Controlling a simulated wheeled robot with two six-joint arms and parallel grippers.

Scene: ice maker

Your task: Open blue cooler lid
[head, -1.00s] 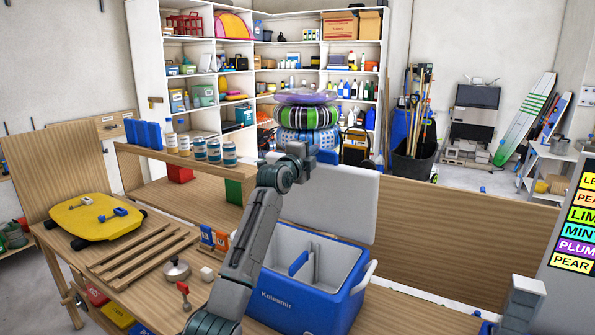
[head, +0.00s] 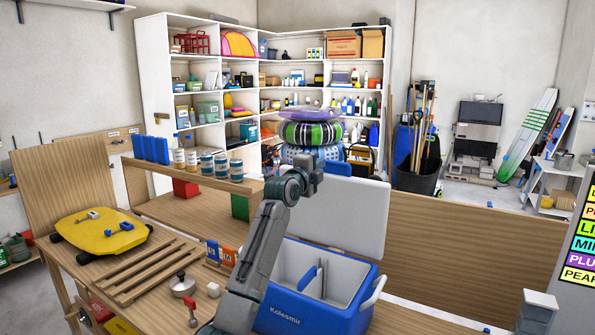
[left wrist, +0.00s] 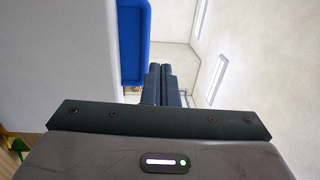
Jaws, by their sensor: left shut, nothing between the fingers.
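The blue cooler (head: 300,318) stands on the workbench with its pale lid (head: 352,218) raised upright at the back. Its white inside shows, with a blue divider (head: 308,278) and a light partition. My left arm crosses in front of the cooler's left side. My left gripper (head: 314,172) is near the lid's upper left corner; whether it touches the lid cannot be told. In the left wrist view its fingers (left wrist: 157,84) are shut together and empty. A pale surface fills the left of that view, probably the lid. My right gripper is not in view.
A raised shelf with cans (head: 207,165) stands behind. Stacked swim rings (head: 310,133) are beyond the lid.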

